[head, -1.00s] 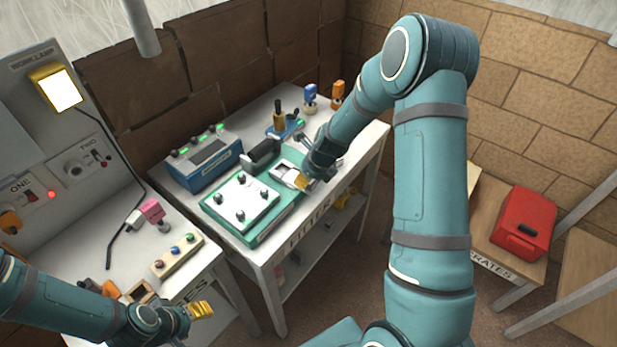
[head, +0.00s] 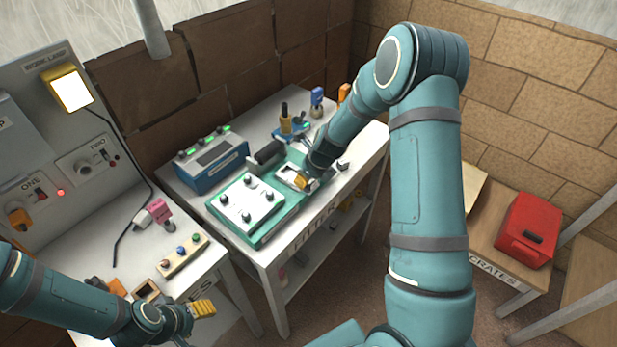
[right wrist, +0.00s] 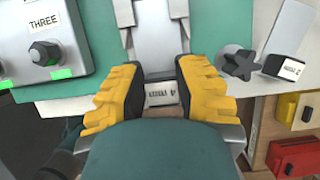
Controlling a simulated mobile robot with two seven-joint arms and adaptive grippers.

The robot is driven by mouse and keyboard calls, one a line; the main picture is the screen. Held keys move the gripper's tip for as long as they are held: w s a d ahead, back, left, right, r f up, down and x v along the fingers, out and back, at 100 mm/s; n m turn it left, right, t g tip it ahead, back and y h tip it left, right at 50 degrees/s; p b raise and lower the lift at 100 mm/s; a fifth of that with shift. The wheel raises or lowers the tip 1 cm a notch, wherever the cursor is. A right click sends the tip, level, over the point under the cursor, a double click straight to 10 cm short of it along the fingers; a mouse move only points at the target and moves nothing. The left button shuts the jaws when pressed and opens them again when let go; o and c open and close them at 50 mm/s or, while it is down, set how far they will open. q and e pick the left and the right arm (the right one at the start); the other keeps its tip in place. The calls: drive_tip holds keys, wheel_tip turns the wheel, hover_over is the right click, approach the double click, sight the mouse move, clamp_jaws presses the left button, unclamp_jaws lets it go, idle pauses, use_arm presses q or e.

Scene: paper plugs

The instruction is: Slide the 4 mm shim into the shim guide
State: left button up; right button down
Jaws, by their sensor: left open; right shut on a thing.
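The shim guide is a pale channel with raised side rails (right wrist: 155,30), on the teal fixture in the right wrist view. It also shows in the head view (head: 289,171). My right gripper (right wrist: 162,98) is shut on the 4 mm shim (right wrist: 161,90), a grey piece whose white label reads upside down with a "4". The shim is in line with the guide's near end; whether its front edge is between the rails I cannot tell. In the head view the right gripper (head: 303,182) is at the guide's near end. My left gripper (head: 203,309) is open and empty by the left bench.
A panel with several knobs (head: 246,205) lies left of the guide. A star knob (right wrist: 238,65) and another labelled block (right wrist: 290,68) are right of it. A blue box (head: 208,163) stands behind. A red crate (head: 529,228) stands at the right.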

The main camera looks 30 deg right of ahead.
drive_tip(key=shift+w+a+p, duration=0.3)
drive_tip(key=shift+w+a, duration=0.05)
drive_tip(key=shift+w, duration=0.4)
drive_tip(key=c, duration=0.7)
unclamp_jaws()
drive_tip(key=shift+r, duration=0.15)
drive_tip(key=v, duration=1.1)
drive_tip(key=shift+s+r, duration=0.2)
drive_tip(key=shift+r, duration=0.15)
drive_tip(key=v, duration=1.2)
